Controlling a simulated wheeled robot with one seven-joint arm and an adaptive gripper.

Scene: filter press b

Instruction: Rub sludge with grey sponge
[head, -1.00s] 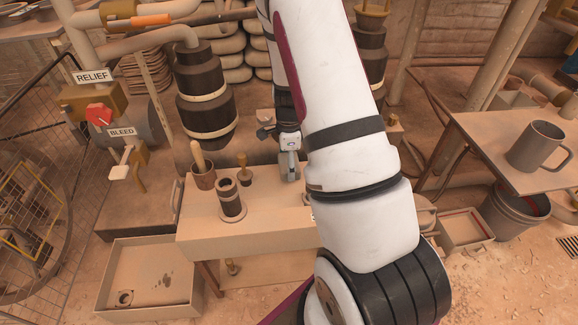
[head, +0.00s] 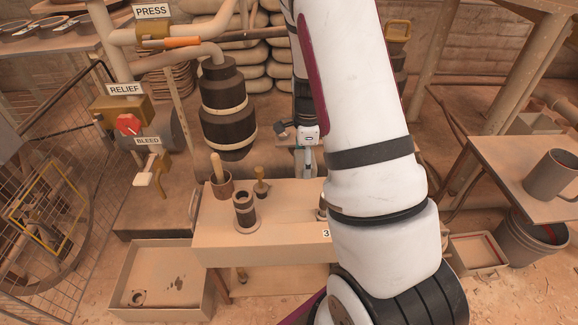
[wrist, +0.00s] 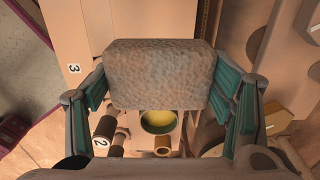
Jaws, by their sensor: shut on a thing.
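My gripper (wrist: 162,95) is shut on the grey sponge (wrist: 160,74), a rough brownish-grey block held between its two teal-padded fingers in the wrist view. In the head view my gripper (head: 308,160) is beyond the back edge of the bench (head: 285,255); the sponge is too small to make out there. I cannot clearly identify the sludge.
The bench carries a dark hollow cylinder (head: 245,211), a cup with a wooden handle (head: 221,184) and a small brass-coloured piece (head: 261,188). The open box (head: 125,310) stands left of it. A table with a mug (head: 551,175) is at right. A wire cage (head: 45,215) is at left.

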